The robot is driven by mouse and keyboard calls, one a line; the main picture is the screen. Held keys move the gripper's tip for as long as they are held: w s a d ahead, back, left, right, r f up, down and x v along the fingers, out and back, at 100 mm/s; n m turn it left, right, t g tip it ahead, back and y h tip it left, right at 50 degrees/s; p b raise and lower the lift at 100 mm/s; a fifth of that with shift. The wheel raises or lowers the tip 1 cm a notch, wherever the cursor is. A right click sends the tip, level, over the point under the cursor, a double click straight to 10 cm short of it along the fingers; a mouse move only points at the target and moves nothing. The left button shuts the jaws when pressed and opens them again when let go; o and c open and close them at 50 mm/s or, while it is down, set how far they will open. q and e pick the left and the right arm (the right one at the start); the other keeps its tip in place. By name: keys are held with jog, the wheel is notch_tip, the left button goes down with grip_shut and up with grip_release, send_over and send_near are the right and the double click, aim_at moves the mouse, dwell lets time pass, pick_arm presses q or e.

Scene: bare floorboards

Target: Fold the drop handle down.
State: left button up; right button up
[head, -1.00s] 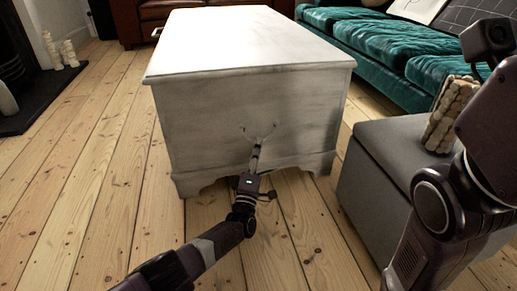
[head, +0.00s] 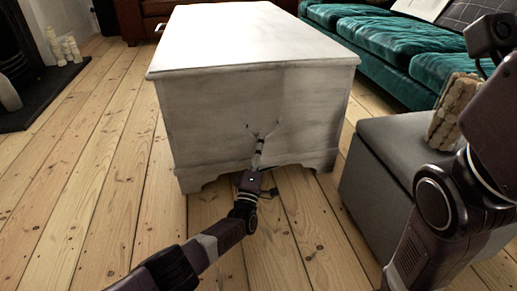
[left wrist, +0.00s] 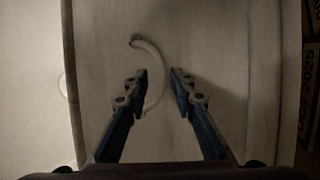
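A pale, worn white chest (head: 205,125) stands on the floorboards in the middle of the head view, one end towards me. My left gripper (head: 263,128) is low in front of that end, its two fingers spread. In the left wrist view the fingers (left wrist: 160,74) are open, with a gap between them. A thin, pale curved drop handle (left wrist: 155,62) shows against the panel. It bows into the gap and its lower part runs close to the left finger; I cannot tell whether they touch. The handle is too small to make out in the head view.
A grey upholstered block (head: 385,150) stands right of the chest, close to my right arm. A teal sofa (head: 385,45) is behind it. A dark hearth (head: 45,95) lies at the left. Bare floorboards (head: 90,190) are clear on the left.

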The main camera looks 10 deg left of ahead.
pick_arm(q)
jog(key=v, duration=0.8)
dwell(0.4)
